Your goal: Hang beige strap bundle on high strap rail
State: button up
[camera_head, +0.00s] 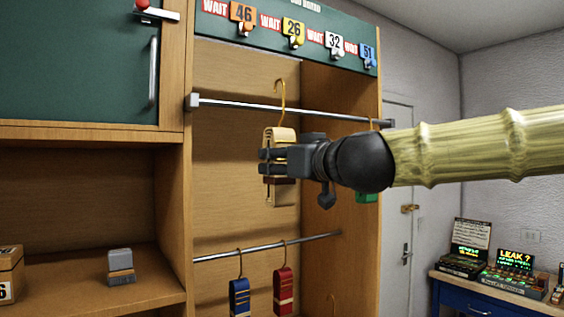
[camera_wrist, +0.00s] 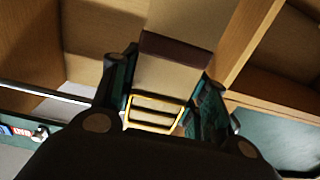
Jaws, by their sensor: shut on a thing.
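The beige strap bundle (camera_head: 281,137) has a brown band and a gold hook on top. My gripper (camera_head: 268,161) is shut on it from the right in the head view and covers its middle. The hook's curved top shows above the high strap rail (camera_head: 250,104), and its shank crosses the rail in the picture. I cannot tell whether the hook rests on the rail or is in front of it. In the wrist view the beige bundle (camera_wrist: 180,62), with its gold buckle, is between the fingers (camera_wrist: 162,88).
A green bundle (camera_head: 367,197) hangs at the right, partly behind my arm. Blue (camera_head: 240,297) and red (camera_head: 283,290) bundles hang from the lower rail (camera_head: 265,246). Wooden side panels flank the bay. The high rail's left part is clear.

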jog(key=w+a+f+b, duration=0.3)
jog(key=w+a, duration=0.1)
jog(key=w, duration=0.2)
jog(key=shift+a, duration=0.2)
dwell(1.1)
jog(key=o, duration=1.2)
jog(key=v, duration=1.2)
jog(key=shift+w+f, duration=0.1)
jog(key=shift+f, duration=0.05)
